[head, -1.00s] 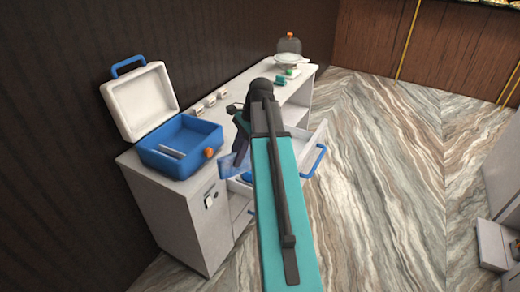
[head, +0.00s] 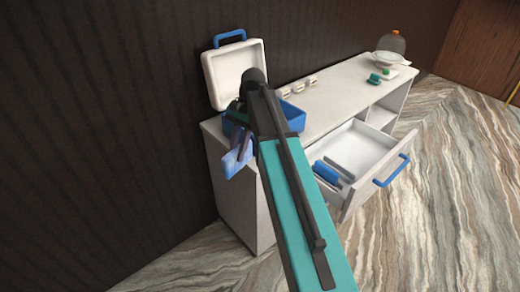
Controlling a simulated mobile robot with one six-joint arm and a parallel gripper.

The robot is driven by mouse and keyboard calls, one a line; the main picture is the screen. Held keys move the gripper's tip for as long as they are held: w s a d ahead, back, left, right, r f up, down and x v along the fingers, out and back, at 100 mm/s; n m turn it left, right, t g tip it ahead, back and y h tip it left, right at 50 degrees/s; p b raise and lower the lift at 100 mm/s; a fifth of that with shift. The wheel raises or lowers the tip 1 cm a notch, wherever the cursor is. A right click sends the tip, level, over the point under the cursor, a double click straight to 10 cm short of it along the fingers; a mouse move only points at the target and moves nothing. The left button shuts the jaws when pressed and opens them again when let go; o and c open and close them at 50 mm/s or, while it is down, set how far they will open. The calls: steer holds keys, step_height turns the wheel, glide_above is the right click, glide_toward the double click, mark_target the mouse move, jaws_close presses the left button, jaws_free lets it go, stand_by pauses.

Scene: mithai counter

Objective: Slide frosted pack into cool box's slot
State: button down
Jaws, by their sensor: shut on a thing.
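The cool box has a blue body (head: 292,121) and a white lid (head: 232,76) that stands open at the back, with a blue handle on top. My arm covers most of the body, so its slot is hidden from me. My gripper (head: 241,139) is shut on the frosted pack (head: 236,162), a pale, mottled blue slab. The pack hangs tilted below the jaws, at the front left of the cool box. It appears outside the box; I cannot tell whether it touches the counter edge.
The drawer (head: 383,145) is pulled out on the right, with a blue item (head: 326,172) and pale dividers inside. Small white pieces (head: 298,85) line the back of the counter (head: 345,88). A glass dome (head: 391,43) and green items (head: 375,78) stand at the far end.

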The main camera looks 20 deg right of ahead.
steer(key=w+a+f+b, duration=0.1)
steer(key=a+f+b, duration=0.1)
steer(key=f+b, duration=0.5)
steer(key=a+f+n+b, duration=0.1)
steer(key=a+f+b, duration=0.2)
steer(key=f+b, duration=0.4)
steer(key=shift+w+f+n+g+b, duration=0.3)
steer(key=shift+w+f+b, duration=0.1)
steer(key=shift+f, duration=0.45)
